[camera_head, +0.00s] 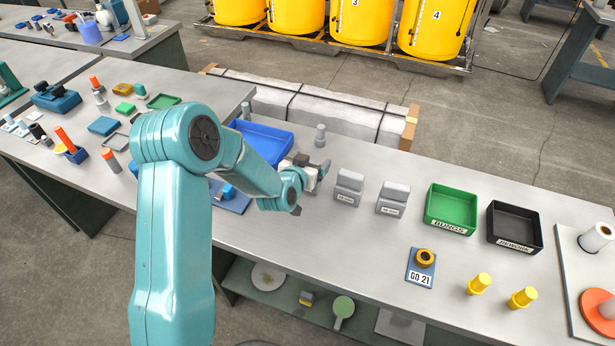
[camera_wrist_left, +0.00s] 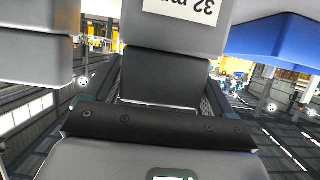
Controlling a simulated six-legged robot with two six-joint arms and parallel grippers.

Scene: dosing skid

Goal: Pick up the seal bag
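I cannot tell for sure which thing is the seal bag. Two grey pieces stand side by side on labelled grey blocks: a left one (camera_head: 350,179) and a right one (camera_head: 395,190). Their labels are too small to read in the head view. My left gripper (camera_head: 319,174) is over the table just left of the left grey piece, with a visible gap. Its finger opening is not clear. In the left wrist view, a grey block (camera_wrist_left: 175,38) with an upside-down label reading "32" and a dark block (camera_wrist_left: 160,78) fill the middle. My right gripper is out of view.
A blue tray (camera_head: 262,136) lies behind my left wrist, and a grey post (camera_head: 320,136) stands behind the gripper. A green bin (camera_head: 451,206) and a black bin (camera_head: 514,228) stand to the right. Table between is clear.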

